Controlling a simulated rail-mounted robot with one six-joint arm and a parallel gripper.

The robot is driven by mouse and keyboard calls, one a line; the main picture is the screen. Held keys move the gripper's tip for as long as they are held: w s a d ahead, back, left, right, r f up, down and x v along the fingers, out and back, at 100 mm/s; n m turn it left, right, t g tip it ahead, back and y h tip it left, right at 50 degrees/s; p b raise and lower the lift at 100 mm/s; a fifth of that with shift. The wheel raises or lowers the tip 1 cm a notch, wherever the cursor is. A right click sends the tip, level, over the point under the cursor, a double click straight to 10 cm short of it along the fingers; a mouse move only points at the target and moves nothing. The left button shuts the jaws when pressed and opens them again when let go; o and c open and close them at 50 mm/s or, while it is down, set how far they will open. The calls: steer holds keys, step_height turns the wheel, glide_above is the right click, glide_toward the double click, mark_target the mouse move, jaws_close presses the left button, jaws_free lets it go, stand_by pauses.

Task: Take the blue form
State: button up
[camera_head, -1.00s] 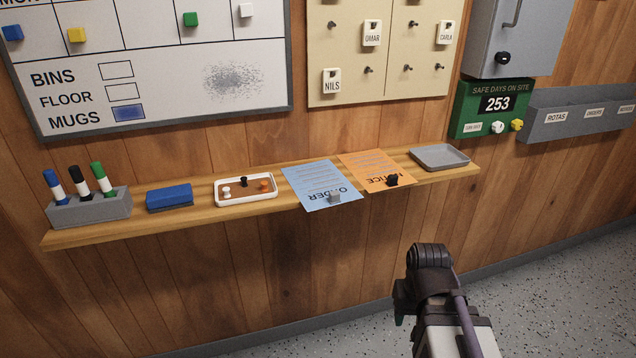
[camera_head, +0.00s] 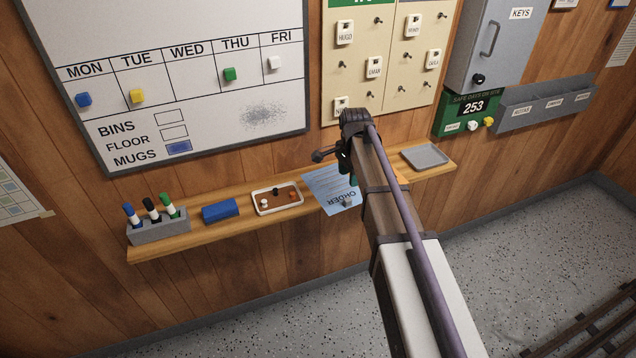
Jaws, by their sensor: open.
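My arm covers most of the orange notice (camera_head: 402,178) to the right of the form.
On the shelf left of the form are a white tray (camera_head: 277,209) with small pieces, a blue eraser (camera_head: 220,210) and a grey marker holder (camera_head: 160,230). A grey tray (camera_head: 425,157) is at the right end. The whiteboard (camera_head: 200,40) and key board (camera_head: 384,60) hang above.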

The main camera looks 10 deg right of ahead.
mark_target(350, 198)
steer(key=f+b, duration=0.6)
steer(key=shift+w+d+f, duration=0.1)
steer(key=shift+d, duration=0.25)
steer(key=f+b, duration=0.5)
steer(key=shift+w+f, duration=0.1)
steer(key=shift+w, duration=0.15)
steer(key=shift+r, duration=0.3)
jaws_close()
